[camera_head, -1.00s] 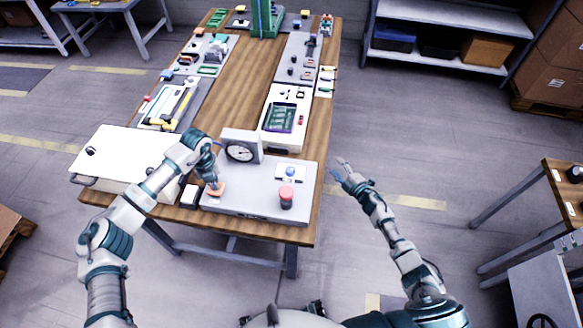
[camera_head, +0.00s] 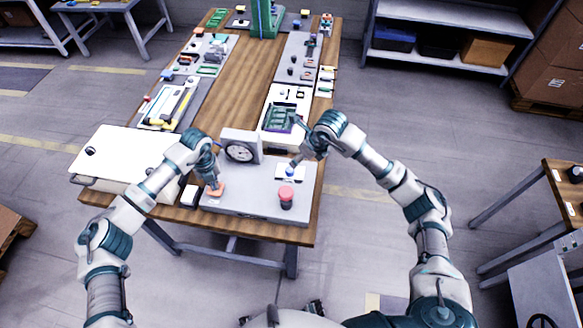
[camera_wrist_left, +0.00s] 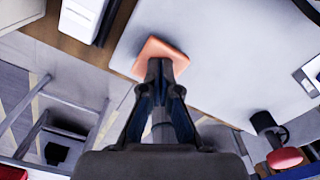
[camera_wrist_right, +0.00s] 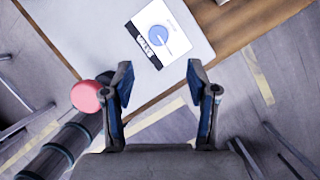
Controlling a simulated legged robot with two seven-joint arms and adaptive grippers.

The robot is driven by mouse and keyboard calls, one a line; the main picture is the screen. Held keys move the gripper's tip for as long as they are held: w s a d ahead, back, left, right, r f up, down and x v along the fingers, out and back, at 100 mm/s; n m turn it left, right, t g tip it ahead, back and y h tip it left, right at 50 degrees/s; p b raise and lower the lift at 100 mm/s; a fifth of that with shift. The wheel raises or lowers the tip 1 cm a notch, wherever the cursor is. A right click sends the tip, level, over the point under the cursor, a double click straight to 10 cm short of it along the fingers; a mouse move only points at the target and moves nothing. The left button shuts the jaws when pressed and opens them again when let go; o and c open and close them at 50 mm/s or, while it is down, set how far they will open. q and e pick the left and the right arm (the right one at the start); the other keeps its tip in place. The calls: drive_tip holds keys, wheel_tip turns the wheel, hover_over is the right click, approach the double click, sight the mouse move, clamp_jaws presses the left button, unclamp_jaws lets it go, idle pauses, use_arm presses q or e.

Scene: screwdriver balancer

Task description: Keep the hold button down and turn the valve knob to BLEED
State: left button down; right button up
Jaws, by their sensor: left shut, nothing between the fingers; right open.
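The orange hold button (camera_head: 217,191) is at the left front of the grey panel (camera_head: 245,203). My left gripper (camera_head: 215,184) is shut and empty, its tips on top of the button; the left wrist view shows the tips against the orange square (camera_wrist_left: 150,52). The valve knob (camera_head: 290,171) is a small blue knob on a white plate. In the right wrist view the round blue knob (camera_wrist_right: 158,39) has a white pointer line, and the plate reads VALVE. My right gripper (camera_wrist_right: 160,80) is open and empty, above and apart from the knob. The BLEED mark is too small to read.
A dial gauge (camera_head: 240,151) stands at the panel's back. A red mushroom-shaped button (camera_head: 287,193) is in front of the knob; it also shows in the right wrist view (camera_wrist_right: 87,96). A white board (camera_head: 125,158) lies to the left. Other kits line the table behind.

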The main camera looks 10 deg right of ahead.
sight(291, 169)
drive_tip(key=x, duration=1)
drive_tip(key=shift+a+f, duration=0.1)
drive_tip(key=shift+f, duration=0.1)
clamp_jaws()
